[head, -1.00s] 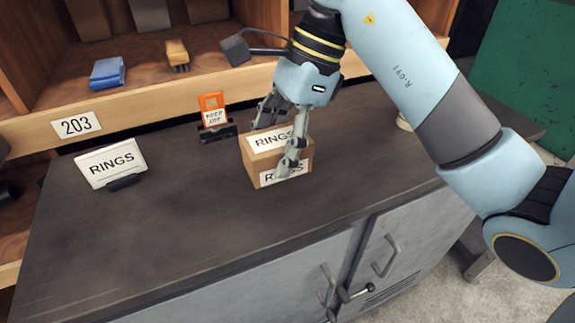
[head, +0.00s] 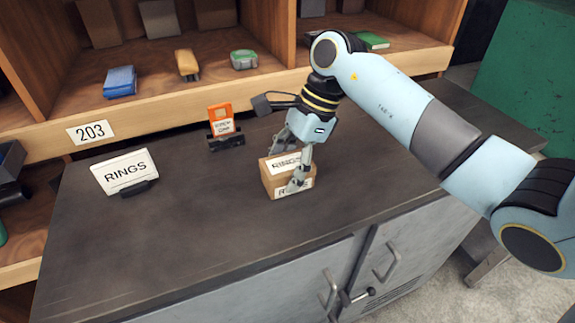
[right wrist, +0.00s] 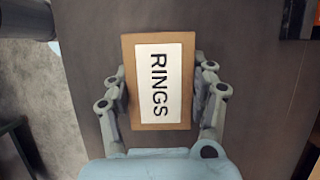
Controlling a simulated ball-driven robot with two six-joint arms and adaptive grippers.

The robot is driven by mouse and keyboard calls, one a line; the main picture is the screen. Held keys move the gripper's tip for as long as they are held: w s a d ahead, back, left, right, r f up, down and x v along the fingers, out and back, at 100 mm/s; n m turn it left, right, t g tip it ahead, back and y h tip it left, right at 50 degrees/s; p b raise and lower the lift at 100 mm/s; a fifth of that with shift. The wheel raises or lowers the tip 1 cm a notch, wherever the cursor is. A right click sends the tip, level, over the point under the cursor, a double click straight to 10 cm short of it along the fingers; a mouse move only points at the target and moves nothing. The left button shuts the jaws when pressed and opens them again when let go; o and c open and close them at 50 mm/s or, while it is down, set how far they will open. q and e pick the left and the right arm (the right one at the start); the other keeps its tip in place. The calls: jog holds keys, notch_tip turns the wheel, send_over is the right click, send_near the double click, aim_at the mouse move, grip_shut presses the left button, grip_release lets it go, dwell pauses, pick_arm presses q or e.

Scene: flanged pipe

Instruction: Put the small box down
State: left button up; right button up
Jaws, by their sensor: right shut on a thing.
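The small box (head: 268,182) is brown cardboard with white RINGS labels on its top and front. My right gripper (head: 284,168) comes down from above with one finger on each side of it, shut on it. In the head view the box is upright at or just above the dark counter top (head: 190,230); I cannot tell whether its underside touches. The right wrist view shows the box (right wrist: 157,128) from above, squarely between the two fingers (right wrist: 160,95). My left gripper is not in view.
A white RINGS sign (head: 125,172) stands to the left on the counter, and an orange-topped tag holder (head: 222,125) stands behind. A wooden shelf (head: 150,108) with a blue item, a tan brush and a green case runs along the back.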

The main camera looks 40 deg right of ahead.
jog(key=shift+f, duration=0.15)
jog(key=o, duration=1.4)
jog(key=shift+o, duration=0.2)
jog(key=shift+r, duration=0.2)
jog(key=shift+d+r, duration=0.1)
jog(key=shift+r, duration=0.1)
jog(key=b+v, duration=0.2)
jog(key=v, duration=0.9)
jog(key=shift+r, duration=0.25)
jog(key=shift+s, duration=0.15)
